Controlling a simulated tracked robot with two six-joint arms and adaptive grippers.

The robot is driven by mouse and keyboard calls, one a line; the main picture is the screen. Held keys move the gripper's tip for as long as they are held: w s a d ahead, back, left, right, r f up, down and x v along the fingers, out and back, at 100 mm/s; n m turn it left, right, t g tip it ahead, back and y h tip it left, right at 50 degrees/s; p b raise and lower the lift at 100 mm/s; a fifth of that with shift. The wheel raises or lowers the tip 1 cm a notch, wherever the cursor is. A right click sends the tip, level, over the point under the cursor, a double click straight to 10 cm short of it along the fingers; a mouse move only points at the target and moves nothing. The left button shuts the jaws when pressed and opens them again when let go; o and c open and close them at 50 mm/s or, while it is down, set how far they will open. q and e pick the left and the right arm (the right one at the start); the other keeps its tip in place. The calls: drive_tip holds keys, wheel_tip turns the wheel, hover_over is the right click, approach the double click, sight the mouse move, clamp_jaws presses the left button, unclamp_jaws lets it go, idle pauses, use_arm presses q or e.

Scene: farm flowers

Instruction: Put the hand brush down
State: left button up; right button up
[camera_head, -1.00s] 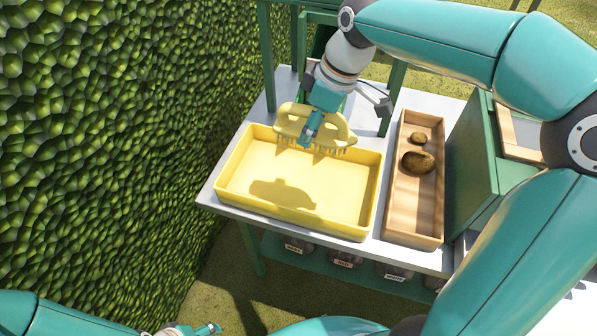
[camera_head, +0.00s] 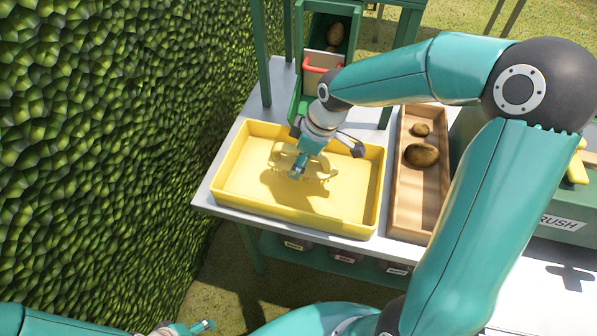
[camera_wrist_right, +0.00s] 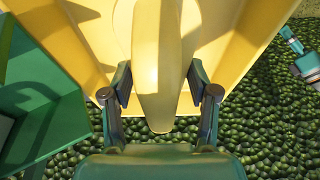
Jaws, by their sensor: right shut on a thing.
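The yellow hand brush (camera_head: 318,169) is low inside the yellow tray (camera_head: 228,194), its colour blending with the tray. My right gripper (camera_head: 300,168) is shut on it. In the right wrist view the brush's pale yellow handle (camera_wrist_right: 157,75) runs between the two fingers of the right gripper (camera_wrist_right: 160,97). I cannot tell whether the bristles touch the tray floor. My left gripper (camera_head: 203,327) shows small at the bottom edge, away from the tray; its jaws are too small to read.
A wooden box (camera_head: 408,208) with two brown potatoes (camera_head: 421,155) stands right of the tray. A green chute (camera_head: 333,30) with a red handle (camera_head: 322,64) is behind. A green box labelled "RUSH" (camera_head: 560,222), partly hidden, is at the right. A hedge (camera_head: 90,130) borders the left.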

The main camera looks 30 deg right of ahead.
drive_tip(key=shift+f, duration=2.25)
drive_tip(key=shift+f+b, duration=0.15)
drive_tip(key=shift+b, duration=0.15)
drive_tip(key=o, duration=1.2)
drive_tip(key=p+v, duration=0.1)
drive_tip(key=v, duration=1.1)
drive_tip(key=shift+r, duration=0.2)
